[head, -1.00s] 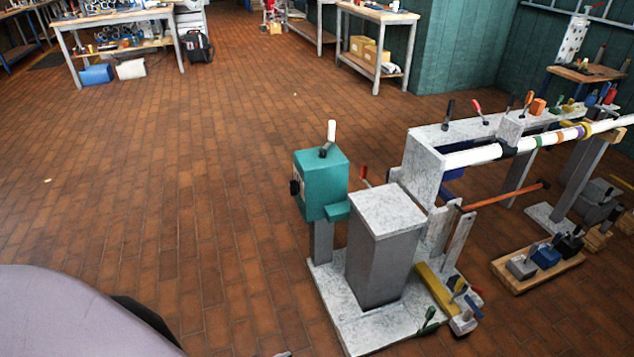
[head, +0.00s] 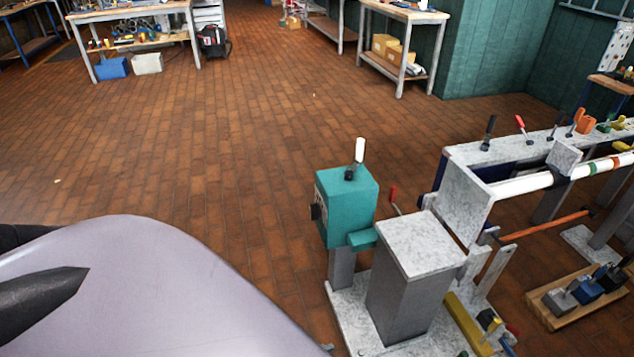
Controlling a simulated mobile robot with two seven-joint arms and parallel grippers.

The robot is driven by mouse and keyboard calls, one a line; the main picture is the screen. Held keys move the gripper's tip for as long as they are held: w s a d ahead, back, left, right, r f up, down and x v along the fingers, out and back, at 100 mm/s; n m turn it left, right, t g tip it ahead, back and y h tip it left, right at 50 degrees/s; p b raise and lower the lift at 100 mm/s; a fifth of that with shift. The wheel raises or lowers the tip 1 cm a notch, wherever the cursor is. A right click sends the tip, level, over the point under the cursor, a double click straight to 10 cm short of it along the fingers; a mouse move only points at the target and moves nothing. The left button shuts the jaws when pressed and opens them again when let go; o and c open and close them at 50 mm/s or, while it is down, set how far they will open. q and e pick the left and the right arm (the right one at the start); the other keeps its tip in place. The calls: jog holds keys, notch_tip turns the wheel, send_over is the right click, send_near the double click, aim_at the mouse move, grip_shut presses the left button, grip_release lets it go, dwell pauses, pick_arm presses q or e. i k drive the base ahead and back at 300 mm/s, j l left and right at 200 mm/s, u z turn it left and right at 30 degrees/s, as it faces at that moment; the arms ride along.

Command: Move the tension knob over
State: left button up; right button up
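No part is clearly marked as the tension knob. A teal box (head: 346,205) stands on a grey post at the near end of a machine. A dark knob (head: 316,213) sticks out of its left face. A lever with a white handle (head: 359,152) stands on its top. A red-handled lever (head: 393,196) rises just right of the box. Neither of my grippers can be made out. A dark pointed part, seemingly of my own arm, shows at the lower left, apart from the machine.
A grey block (head: 410,285) with a pale top stands beside the teal box. A white bar (head: 525,185) runs off to the right. A wooden tray (head: 560,310) with small blocks lies on the floor at right. Workbenches (head: 130,15) stand at the back. The brick floor between is clear.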

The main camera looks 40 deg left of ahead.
aim_at(315, 209)
jog(key=i+j, duration=0.15)
jog(key=j, duration=0.15)
jog(key=i+j, duration=0.15)
jog(key=j, duration=0.2)
jog(key=i+j, duration=0.15)
jog(key=j, duration=0.15)
jog(key=i+j, duration=0.15)
jog(key=j, duration=0.15)
jog(key=z, duration=0.05)
